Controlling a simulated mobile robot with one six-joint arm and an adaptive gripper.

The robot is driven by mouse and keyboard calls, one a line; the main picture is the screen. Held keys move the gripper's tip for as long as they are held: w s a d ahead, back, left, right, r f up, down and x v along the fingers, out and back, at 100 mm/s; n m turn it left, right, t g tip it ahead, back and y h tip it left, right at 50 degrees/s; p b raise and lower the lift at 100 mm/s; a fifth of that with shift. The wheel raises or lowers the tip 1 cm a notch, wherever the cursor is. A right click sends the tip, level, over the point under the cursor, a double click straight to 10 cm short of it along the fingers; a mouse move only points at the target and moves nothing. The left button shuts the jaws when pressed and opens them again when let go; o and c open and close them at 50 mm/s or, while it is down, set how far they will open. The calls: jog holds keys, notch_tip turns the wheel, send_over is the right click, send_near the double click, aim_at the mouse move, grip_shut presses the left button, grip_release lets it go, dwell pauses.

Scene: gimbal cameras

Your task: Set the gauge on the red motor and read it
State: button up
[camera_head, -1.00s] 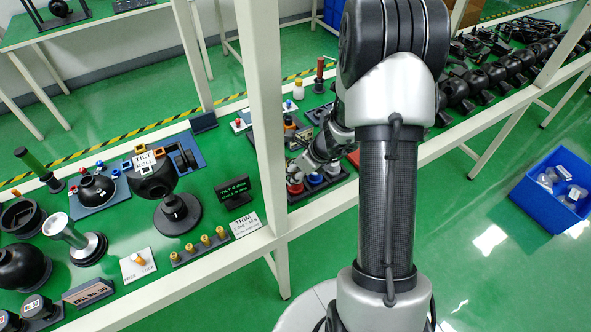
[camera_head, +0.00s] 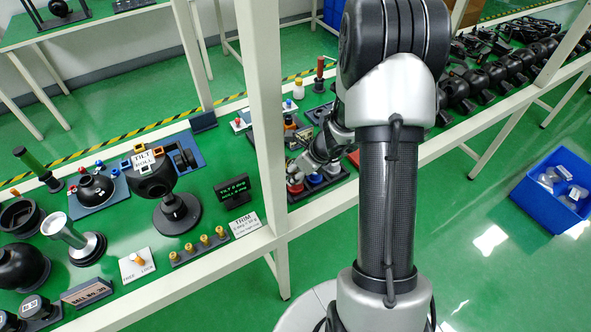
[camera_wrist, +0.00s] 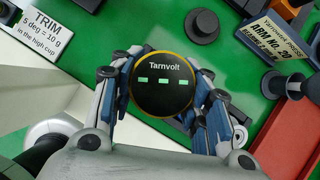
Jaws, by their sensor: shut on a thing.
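The gauge (camera_wrist: 162,84) is a round black disc with a yellow rim. Its face reads "Tarnvolt" over green dashes and shows no number. My gripper (camera_wrist: 165,97) is shut around the gauge's sides in the wrist view. In the head view my gripper (camera_head: 303,167) is low over the bench, just behind the right-hand post, by a dark tray. A red round piece (camera_head: 295,187) sits in that tray beside a blue one. I cannot tell whether it is the red motor. What lies under the gauge is hidden.
A white post (camera_head: 262,110) stands close to my gripper's left. A tilt-and-roll ball (camera_head: 152,180), a row of brass weights (camera_head: 204,241) and a TRIM card (camera_head: 244,224) are on the bench to the left. A blue bin (camera_head: 552,190) is on the floor at right.

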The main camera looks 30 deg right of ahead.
jog(key=shift+f+b, duration=0.95)
jog(key=shift+f, duration=0.05)
jog(key=o, duration=1.3)
jog(key=v, duration=1.2)
jog(key=shift+s, duration=0.1)
